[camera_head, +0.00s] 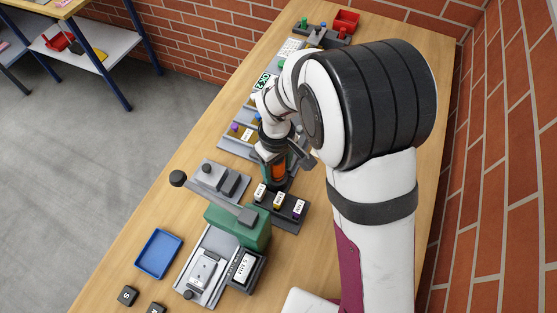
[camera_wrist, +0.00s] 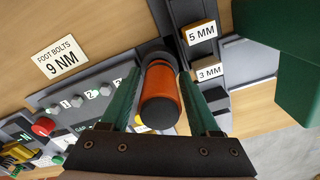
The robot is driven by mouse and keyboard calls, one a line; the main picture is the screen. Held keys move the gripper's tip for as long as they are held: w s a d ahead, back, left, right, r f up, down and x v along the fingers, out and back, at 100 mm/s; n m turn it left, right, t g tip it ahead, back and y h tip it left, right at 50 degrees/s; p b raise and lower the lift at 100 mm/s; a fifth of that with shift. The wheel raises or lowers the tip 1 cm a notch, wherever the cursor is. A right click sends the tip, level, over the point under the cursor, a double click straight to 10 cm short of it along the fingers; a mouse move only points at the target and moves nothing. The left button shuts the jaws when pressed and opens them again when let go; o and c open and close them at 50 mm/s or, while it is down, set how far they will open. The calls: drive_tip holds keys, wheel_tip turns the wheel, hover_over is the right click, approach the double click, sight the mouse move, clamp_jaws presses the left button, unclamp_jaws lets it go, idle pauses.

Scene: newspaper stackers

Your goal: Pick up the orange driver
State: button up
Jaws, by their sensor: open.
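The orange driver (camera_wrist: 159,92) stands in the middle of the wrist view, with a dark end facing the camera and a dark collar at its far end. It also shows in the head view as a small orange patch (camera_head: 278,172), partly covered by my gripper. My gripper (camera_wrist: 159,78) is open, with one green finger on each side of the driver. Whether the fingers touch it cannot be told. The driver's lower end is hidden.
A dark block (camera_head: 289,222) with labelled coloured pieces stands close by. A green lever tool (camera_head: 240,227) stands nearer the front, and a blue tray (camera_head: 158,268) lies at the left. A brick wall (camera_head: 500,200) runs along the right.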

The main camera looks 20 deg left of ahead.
sight(282, 160)
clamp_jaws()
drive_tip(key=shift+r, duration=0.1)
idle(0.3)
drive_tip(key=shift+r, duration=0.3)
drive_tip(key=r, duration=0.2)
drive_tip(key=d+r, duration=0.1)
drive_tip(key=r, duration=0.1)
drive_tip(key=shift+w, duration=0.2)
drive_tip(key=w+d+r, duration=0.2)
drive_tip(key=d+r, duration=0.4)
drive_tip(key=d, duration=0.4)
drive_tip(key=w+a, duration=1.1)
drive_tip(key=w, duration=0.2)
drive_tip(key=shift+a+f, duration=0.15)
drive_tip(key=shift+f, duration=0.1)
